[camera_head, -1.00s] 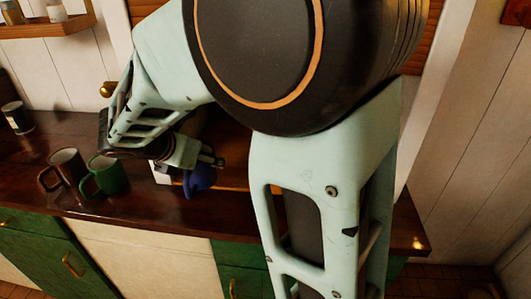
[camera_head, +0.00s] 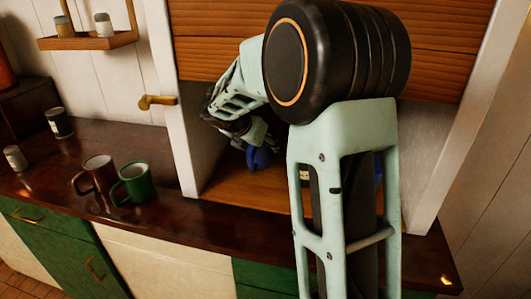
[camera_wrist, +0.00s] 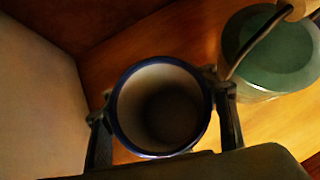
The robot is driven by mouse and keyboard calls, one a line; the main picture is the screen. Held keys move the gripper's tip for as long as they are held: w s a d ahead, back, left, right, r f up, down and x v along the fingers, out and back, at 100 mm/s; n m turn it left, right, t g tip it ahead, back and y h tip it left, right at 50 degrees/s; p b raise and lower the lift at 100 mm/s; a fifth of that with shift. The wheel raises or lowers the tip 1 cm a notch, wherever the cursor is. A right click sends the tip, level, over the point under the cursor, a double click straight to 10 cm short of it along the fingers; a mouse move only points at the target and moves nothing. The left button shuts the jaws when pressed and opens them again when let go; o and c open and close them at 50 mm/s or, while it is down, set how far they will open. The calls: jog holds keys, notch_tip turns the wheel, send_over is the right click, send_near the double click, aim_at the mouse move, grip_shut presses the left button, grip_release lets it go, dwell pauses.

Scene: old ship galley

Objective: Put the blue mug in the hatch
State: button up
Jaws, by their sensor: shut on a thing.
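The blue mug (camera_head: 258,158) is in my gripper (camera_head: 256,146), inside the opening of the hatch (camera_head: 237,194). In the wrist view the mug (camera_wrist: 125,84) shows from above, with a blue rim and pale inside, between the two fingers of my gripper (camera_wrist: 165,115). My gripper is shut on it. The mug is above or at the hatch's wooden floor; I cannot tell whether it touches. The slatted shutter (camera_head: 215,50) is up. My arm hides the right part of the hatch.
A green lidded pot with a handle (camera_wrist: 270,55) stands in the hatch, right of the mug. The hatch's pale side wall (camera_wrist: 40,90) is at left. A brown mug (camera_head: 98,176) and a green mug (camera_head: 137,184) stand on the dark counter (camera_head: 60,215), outside the hatch.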

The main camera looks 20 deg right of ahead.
aim_at(257, 154)
jog(key=shift+w+d+f+b, duration=0.1)
jog(key=shift+d+f+b, duration=0.1)
jog(key=shift+f, duration=0.4)
jog(key=shift+w+d+f+b, duration=0.1)
jog(key=shift+w+f+b, duration=0.1)
jog(key=shift+f, duration=0.35)
jog(key=shift+w+d+f+b, duration=0.1)
jog(key=shift+f+b, duration=0.1)
jog(key=shift+f, duration=0.4)
jog(key=shift+s, duration=0.1)
jog(key=shift+f, duration=0.2)
jog(key=o, duration=1.2)
jog(key=shift+c, duration=0.2)
jog(key=shift+r, duration=0.1)
jog(key=shift+a+r, duration=0.1)
jog(key=shift+r, duration=0.15)
jog(key=p+v, duration=0.2)
jog(key=v, duration=0.9)
jog(key=shift+s+a+r, duration=0.2)
jog(key=shift+s+a, duration=0.05)
